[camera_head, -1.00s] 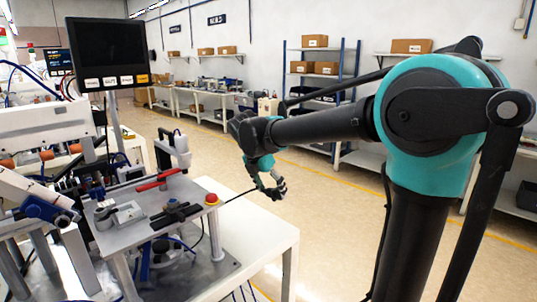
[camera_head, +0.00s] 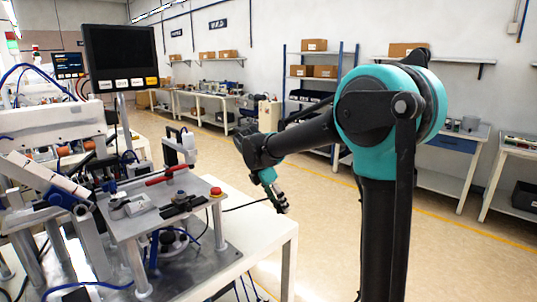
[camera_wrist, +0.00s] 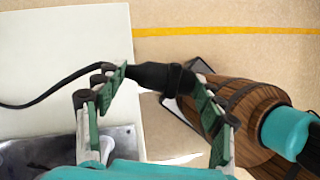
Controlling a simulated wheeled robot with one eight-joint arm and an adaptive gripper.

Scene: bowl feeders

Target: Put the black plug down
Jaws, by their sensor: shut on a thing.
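The black plug (camera_wrist: 155,76) is between the two fingers of my gripper (camera_wrist: 163,80) in the wrist view. My gripper is shut on it. A black cable (camera_wrist: 50,98) runs from the plug to the left, over the white table. In the head view my gripper (camera_head: 279,202) is just off the right side of the white table (camera_head: 262,236), above the floor. The plug is too small to make out there, but the thin cable (camera_head: 247,205) leads to my gripper from the table side.
A brown wooden barrel-like thing (camera_wrist: 245,105) shows at the right of the wrist view. On the table stands a metal fixture with a red button (camera_head: 216,191) and a red handle (camera_head: 166,176). A monitor (camera_head: 120,53) rises behind it. Open floor lies right of the table.

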